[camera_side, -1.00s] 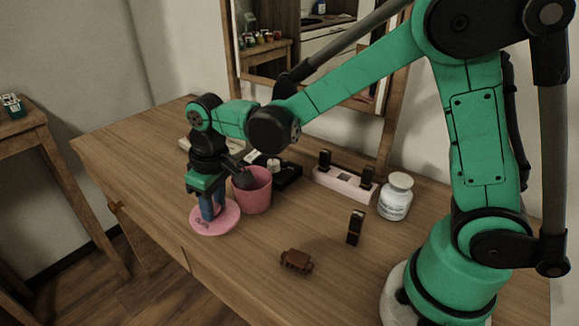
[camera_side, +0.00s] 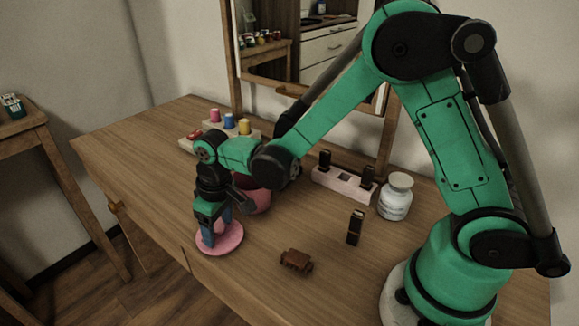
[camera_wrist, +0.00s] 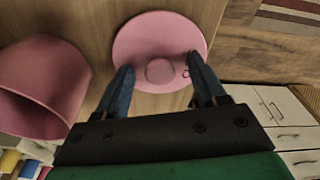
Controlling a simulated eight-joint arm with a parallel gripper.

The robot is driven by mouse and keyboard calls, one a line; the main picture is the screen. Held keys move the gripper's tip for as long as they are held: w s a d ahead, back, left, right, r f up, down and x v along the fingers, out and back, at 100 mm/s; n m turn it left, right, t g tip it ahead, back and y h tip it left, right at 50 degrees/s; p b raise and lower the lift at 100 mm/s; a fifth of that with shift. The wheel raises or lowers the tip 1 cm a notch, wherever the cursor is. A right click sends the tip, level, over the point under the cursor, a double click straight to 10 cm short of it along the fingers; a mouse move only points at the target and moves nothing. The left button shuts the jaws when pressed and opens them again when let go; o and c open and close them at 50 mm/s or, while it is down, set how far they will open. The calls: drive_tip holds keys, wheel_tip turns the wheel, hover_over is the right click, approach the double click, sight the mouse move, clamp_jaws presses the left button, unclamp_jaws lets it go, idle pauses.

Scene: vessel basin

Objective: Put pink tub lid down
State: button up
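The pink tub lid (camera_side: 232,234) looks flat at the table's front edge, knob up. Whether it touches the wood is hard to tell. In the wrist view the lid (camera_wrist: 140,35) shows its round knob (camera_wrist: 160,72) between my fingertips, with a gap on each side. My gripper (camera_wrist: 160,66) is open and points down over the lid; it also shows in the side view (camera_side: 211,236). The pink tub (camera_side: 258,201) stands just behind the lid, partly hidden by my arm. In the wrist view the tub (camera_wrist: 50,70) is at the left, apart from the lid.
A brown block-like object (camera_side: 297,261) and a dark upright stick (camera_side: 355,228) stand right of the lid. A white jar (camera_side: 396,197) and a pale pink holder (camera_side: 343,184) are farther back. Several coloured spools (camera_side: 229,121) sit at the back left. The left tabletop is clear.

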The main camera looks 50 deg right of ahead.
sight(228, 236)
wheel_tip(228, 236, up, 12)
drive_tip(key=s, duration=0.1)
drive_tip(key=s+d+m+t, duration=0.3)
drive_tip(key=s+d+t, duration=0.2)
drive_tip(key=s+d, duration=0.3)
drive_tip(key=shift+s+r+t, duration=0.2)
drive_tip(key=shift+s+t, duration=0.1)
drive_tip(key=shift+t, duration=0.1)
